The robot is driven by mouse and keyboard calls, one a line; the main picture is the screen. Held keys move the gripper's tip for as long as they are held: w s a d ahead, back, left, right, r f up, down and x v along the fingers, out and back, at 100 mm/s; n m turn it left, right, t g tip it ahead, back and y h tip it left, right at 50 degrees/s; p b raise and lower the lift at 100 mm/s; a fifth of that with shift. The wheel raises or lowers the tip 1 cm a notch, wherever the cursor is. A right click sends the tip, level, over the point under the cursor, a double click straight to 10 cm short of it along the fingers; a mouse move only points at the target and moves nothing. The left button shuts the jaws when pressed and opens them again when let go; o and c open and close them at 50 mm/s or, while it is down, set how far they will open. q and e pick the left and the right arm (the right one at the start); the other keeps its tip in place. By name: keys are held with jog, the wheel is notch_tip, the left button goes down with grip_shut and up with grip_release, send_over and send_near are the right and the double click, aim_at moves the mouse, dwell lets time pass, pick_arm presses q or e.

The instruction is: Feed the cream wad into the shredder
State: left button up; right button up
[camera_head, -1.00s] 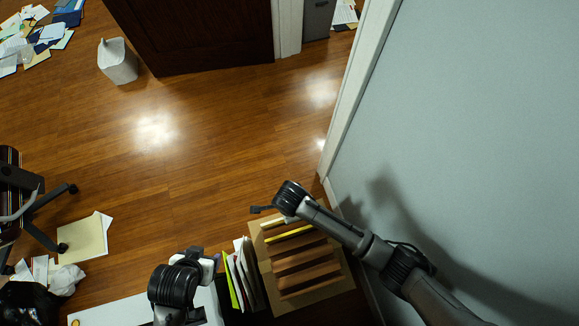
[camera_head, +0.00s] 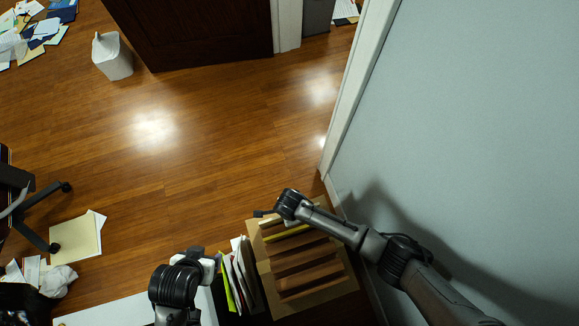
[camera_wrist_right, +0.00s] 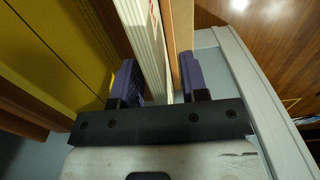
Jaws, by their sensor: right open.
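I cannot pick out a shredder or a wad that is clearly cream in either view. A crumpled whitish thing (camera_head: 58,281) lies at the lower left in the head view; I cannot tell whether it is the wad. My right gripper (camera_head: 262,213) is over the far end of a wooden slotted organizer (camera_head: 325,287). In the right wrist view its purple fingers (camera_wrist_right: 160,82) are apart, with a stack of white sheets (camera_wrist_right: 150,40) and a wooden divider (camera_wrist_right: 180,25) showing between them; contact is unclear. My left gripper (camera_head: 210,266) is at the bottom centre, its jaws unclear.
Upright folders and papers (camera_head: 240,275) stand left of the organizer. A pale wall (camera_head: 480,120) is close on the right. A white bin (camera_head: 112,58), a chair (camera_head: 40,205) and a cream folder (camera_head: 75,240) are on the left. The middle wooden floor (camera_head: 200,170) is clear.

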jog(key=shift+c, duration=0.2)
jog(key=shift+c, duration=0.8)
grip_shut()
jog(key=shift+r, duration=0.15)
jog(key=shift+r+p, duration=0.85)
jog(key=shift+p, duration=0.5)
